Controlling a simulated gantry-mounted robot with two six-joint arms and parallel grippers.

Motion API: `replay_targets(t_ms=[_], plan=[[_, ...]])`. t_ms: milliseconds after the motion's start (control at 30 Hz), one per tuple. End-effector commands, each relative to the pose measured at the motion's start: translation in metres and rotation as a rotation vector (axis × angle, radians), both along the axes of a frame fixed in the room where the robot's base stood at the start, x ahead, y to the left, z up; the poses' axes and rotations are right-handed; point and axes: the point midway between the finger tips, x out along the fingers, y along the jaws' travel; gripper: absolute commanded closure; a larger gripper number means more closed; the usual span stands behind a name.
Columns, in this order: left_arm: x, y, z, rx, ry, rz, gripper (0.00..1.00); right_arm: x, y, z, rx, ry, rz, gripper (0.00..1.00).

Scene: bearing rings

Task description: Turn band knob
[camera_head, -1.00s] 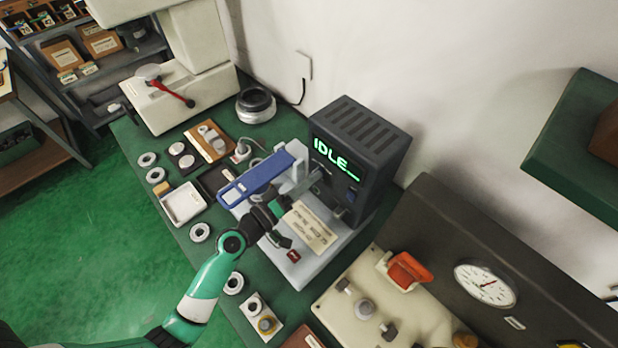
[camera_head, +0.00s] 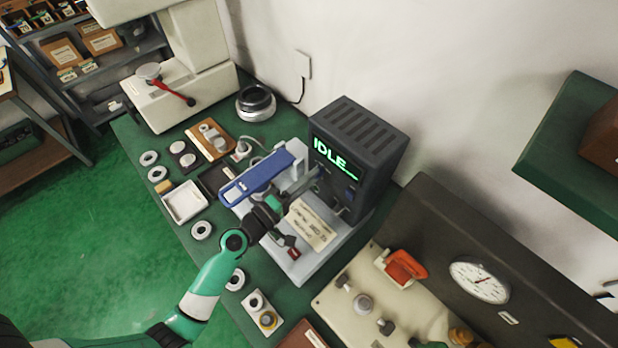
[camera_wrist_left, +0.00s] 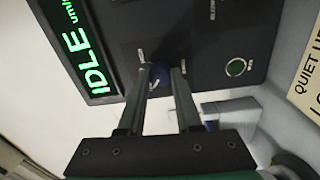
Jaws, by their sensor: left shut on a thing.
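A dark instrument box (camera_head: 355,150) with a green "IDLE" display stands on a light base plate. Its front panel also shows in the left wrist view (camera_wrist_left: 205,25). There a small round blue band knob (camera_wrist_left: 160,76) sits on the panel beside the display. My left gripper (camera_wrist_left: 161,73) is shut on the knob, one finger on each side. The fingers hide part of it, and its pointer position is hard to read. My right gripper is not in view.
A paper label (camera_head: 310,222) lies on the base plate. Rings, a white tray (camera_head: 184,202) and a cream control panel (camera_head: 345,290) with a red switch crowd the green bench.

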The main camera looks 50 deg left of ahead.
Motion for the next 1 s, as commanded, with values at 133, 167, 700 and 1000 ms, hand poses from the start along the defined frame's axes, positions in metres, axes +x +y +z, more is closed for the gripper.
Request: replay_targets(t_ms=[133,167,700,1000], plan=[[0.0,0.0,0.001,-0.002,-0.002,0.0,1.0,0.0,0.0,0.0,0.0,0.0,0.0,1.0],[0.0,0.0,0.001,-0.002,-0.002,0.0,1.0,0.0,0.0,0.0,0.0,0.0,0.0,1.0],[-0.001,0.0,0.0,0.0,0.0,0.0,0.37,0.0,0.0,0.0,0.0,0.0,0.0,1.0],[-0.052,0.001,-0.006,0.0,0.003,0.004,0.37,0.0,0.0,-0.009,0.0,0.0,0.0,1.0]])
